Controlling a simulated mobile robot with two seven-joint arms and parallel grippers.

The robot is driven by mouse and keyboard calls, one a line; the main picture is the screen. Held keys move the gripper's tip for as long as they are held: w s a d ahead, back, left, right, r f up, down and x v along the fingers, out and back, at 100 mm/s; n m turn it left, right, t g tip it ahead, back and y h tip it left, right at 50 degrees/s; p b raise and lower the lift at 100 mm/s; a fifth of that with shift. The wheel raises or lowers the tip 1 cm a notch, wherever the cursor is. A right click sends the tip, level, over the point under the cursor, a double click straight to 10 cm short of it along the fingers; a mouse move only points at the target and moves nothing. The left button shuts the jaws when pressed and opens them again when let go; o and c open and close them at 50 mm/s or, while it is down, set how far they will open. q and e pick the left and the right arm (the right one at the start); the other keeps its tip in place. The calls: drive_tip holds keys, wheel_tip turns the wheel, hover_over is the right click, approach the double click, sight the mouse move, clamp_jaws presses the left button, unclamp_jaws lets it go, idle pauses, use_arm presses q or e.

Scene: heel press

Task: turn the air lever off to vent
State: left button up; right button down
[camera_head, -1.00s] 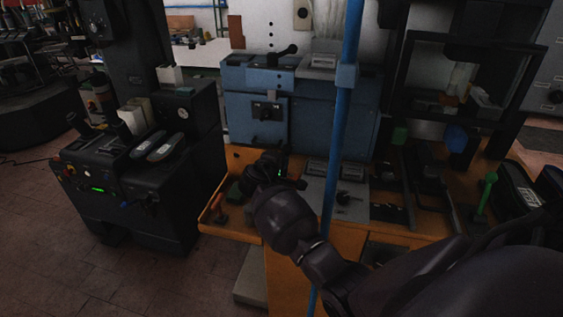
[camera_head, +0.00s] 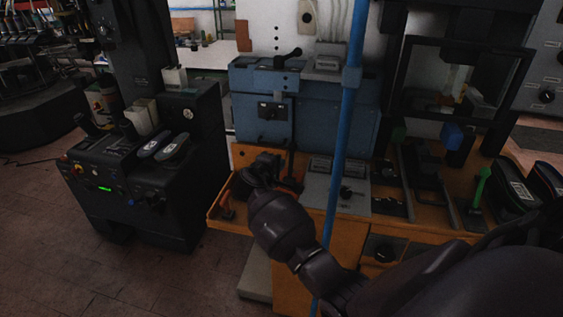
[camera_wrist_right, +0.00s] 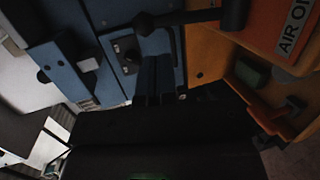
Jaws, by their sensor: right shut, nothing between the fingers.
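An orange-red lever (camera_wrist_right: 270,118) shows at the lower right of the right wrist view, on an orange panel whose label (camera_wrist_right: 296,24) reads "AIR O…", cut off by the frame edge. In the head view a small handle, probably this lever (camera_head: 227,212), stands at the left end of the orange bench. My right gripper (camera_head: 258,166) is over the left part of the bench, up and to the right of that handle. Its fingers also show in the right wrist view (camera_wrist_right: 154,62), shut and empty, apart from the lever. My left gripper is out of view.
The blue machine (camera_head: 336,108) stands behind the bench, with a black lever on top (camera_head: 288,56). A blue upright pole (camera_head: 338,150) crosses in front. A black console (camera_head: 140,205) stands left, with a floor gap between. A green-handled lever (camera_head: 481,186) is at right.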

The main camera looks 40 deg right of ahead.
drive_tip(key=v, duration=0.6)
drive_tip(key=shift+a+r, duration=0.2)
drive_tip(key=shift+r, duration=0.15)
drive_tip(key=shift+s, duration=0.1)
